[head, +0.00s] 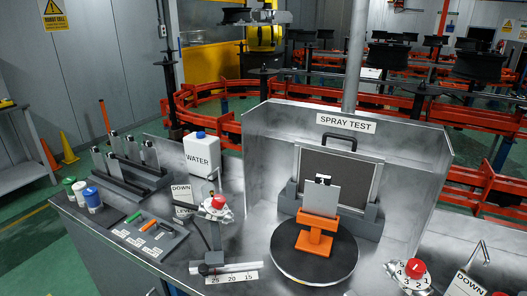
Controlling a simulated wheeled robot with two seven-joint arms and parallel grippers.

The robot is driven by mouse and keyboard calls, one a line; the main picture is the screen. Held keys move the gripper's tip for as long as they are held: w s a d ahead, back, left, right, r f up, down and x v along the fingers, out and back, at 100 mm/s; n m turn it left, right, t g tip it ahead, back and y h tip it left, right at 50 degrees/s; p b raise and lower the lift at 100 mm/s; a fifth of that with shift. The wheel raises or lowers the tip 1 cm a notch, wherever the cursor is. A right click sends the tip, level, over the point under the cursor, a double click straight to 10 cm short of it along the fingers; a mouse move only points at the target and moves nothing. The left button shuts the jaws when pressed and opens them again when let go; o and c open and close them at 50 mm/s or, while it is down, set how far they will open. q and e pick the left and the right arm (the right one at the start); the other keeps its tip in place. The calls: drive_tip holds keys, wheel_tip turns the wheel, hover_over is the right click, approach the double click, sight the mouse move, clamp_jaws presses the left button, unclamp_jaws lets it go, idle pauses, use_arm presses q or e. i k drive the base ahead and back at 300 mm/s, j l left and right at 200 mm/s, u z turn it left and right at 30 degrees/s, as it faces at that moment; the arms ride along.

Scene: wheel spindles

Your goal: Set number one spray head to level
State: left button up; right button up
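A spray head with a red knob (218,202) on a pale dial stands on a dark post (215,236) left of the spray booth. Its post rises beside a white scale (232,277) marked 25, 20, 15. A DOWN sign (182,191) is just left of it. A second red knob (414,267) on a numbered dial is at the lower right, near another DOWN sign (468,284) and a metal nozzle (479,250). I cannot read which head is number one, and their exact tilt is unclear. Neither of my grippers shows.
The SPRAY TEST booth (262,150) holds a grey panel (321,199) on an orange stand (315,234) over a black turntable (288,262). A WATER jug (202,158), racked panels (128,158), small jars (92,198) and a tool tray (150,240) occupy the left bench.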

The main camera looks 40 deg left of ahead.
sight(225, 216)
drive_tip(key=u, duration=1.65)
